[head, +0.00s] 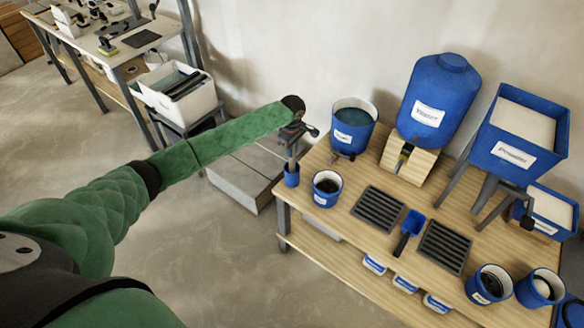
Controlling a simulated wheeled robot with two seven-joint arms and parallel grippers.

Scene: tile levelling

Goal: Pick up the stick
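My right gripper is not in view.
The table (318,238) holds a labelled blue bucket (327,188), a larger bucket (353,127), a blue water tank (438,95), a powder hopper (514,145), a blue scoop (409,230) and dark grates (378,208). Grey blocks (240,184) lie on the floor beyond my arm.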

